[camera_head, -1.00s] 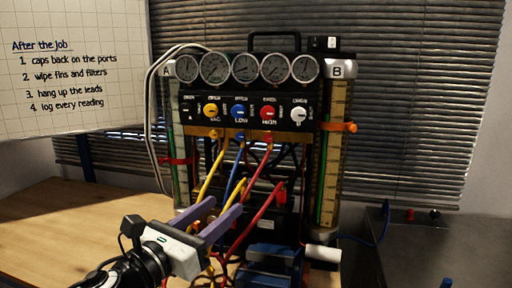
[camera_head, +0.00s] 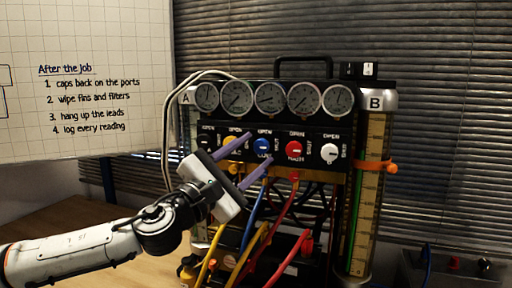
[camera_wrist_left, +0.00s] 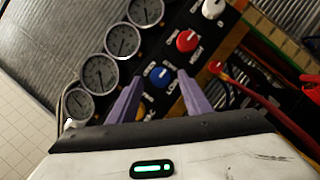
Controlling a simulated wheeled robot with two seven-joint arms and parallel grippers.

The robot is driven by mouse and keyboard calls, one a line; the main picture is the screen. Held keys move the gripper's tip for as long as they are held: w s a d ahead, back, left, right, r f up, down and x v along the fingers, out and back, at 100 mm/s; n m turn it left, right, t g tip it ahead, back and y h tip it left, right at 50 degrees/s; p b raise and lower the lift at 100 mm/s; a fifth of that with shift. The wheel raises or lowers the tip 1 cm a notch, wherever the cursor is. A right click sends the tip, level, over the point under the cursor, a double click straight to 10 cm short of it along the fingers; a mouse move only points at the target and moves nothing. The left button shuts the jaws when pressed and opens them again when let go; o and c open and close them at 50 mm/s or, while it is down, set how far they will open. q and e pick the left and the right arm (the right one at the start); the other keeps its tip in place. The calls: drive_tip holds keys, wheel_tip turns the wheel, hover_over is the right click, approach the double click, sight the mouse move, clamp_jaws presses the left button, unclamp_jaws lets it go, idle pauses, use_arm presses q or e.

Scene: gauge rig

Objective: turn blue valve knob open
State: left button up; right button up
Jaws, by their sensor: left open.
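The blue valve knob (camera_head: 262,146) sits on the black panel of the gauge rig, between the yellow knob (camera_head: 230,143) and the red knob (camera_head: 294,149). In the left wrist view the blue knob (camera_wrist_left: 159,77) shows between and beyond the purple fingertips. My left gripper (camera_head: 261,147) is open and empty, its two purple fingers pointing at the blue knob from the lower left. Whether the fingers touch the knob cannot be told. My right gripper is not in view.
A row of several gauges (camera_head: 271,98) runs above the knobs, with a white knob (camera_head: 329,153) at the right. Yellow, blue and red hoses (camera_head: 284,212) hang below the panel. Clear columns with scales (camera_head: 368,190) flank the rig. A whiteboard (camera_head: 85,80) hangs at the left.

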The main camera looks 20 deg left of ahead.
use_arm(q)
drive_tip(key=shift+x, duration=0.85)
drive_tip(key=c, duration=1.1)
drive_tip(key=shift+o, duration=0.2)
